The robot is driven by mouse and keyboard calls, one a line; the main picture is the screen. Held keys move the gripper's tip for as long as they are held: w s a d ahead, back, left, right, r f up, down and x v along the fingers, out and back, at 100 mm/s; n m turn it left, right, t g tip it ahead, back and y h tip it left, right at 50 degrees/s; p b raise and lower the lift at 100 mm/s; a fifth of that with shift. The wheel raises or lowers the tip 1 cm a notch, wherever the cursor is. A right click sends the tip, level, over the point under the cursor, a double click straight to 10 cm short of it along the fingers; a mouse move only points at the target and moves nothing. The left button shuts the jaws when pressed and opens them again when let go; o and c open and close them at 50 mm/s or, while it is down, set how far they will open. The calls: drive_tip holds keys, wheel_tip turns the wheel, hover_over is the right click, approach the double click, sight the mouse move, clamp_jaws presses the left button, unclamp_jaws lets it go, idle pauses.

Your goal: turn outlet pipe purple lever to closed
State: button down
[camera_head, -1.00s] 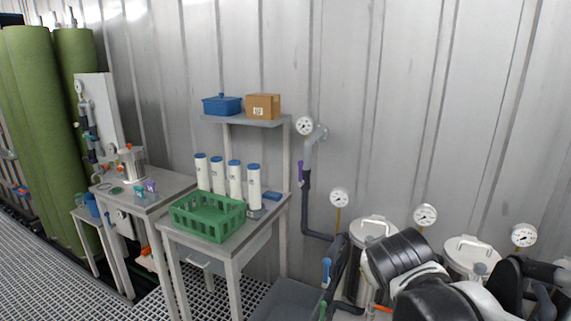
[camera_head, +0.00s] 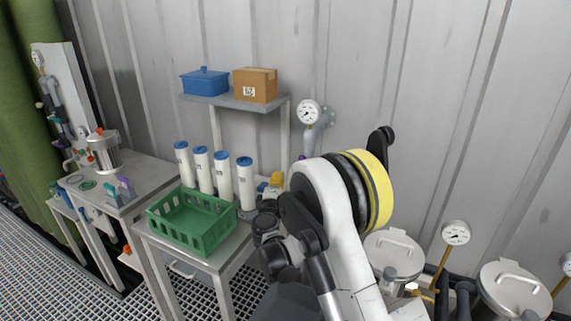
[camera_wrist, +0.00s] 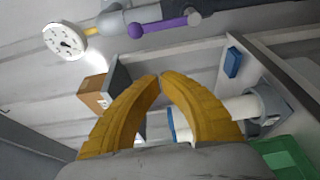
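The purple lever (camera_wrist: 165,24) is on the grey outlet pipe (camera_wrist: 115,20) at the top of the wrist view, lying roughly along the pipe. In the head view my arm hides most of the lever, leaving a sliver of purple (camera_head: 302,157) below the round gauge (camera_head: 308,111). My gripper (camera_wrist: 160,76) has two curved yellow fingers whose tips meet or nearly meet, with nothing held between them. It is apart from the lever, which appears beyond the fingertips. In the head view the gripper (camera_head: 275,181) is partly hidden near the white cylinders.
A shelf (camera_head: 225,101) with a blue box (camera_head: 205,82) and a cardboard box (camera_head: 255,85) stands by the pipe. Below, a table holds white cylinders (camera_head: 222,178) and a green crate (camera_head: 202,240). Lidded vessels (camera_head: 393,252) stand at right. The metal wall is behind.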

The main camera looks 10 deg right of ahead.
drive_tip(key=w+d+b, duration=0.3)
drive_tip(key=w+d, duration=0.3)
drive_tip(key=shift+w+b, duration=0.3)
drive_tip(key=shift+w, duration=0.05)
drive_tip(key=shift+d+r, duration=0.1)
drive_tip(key=shift+d, duration=0.1)
idle(0.3)
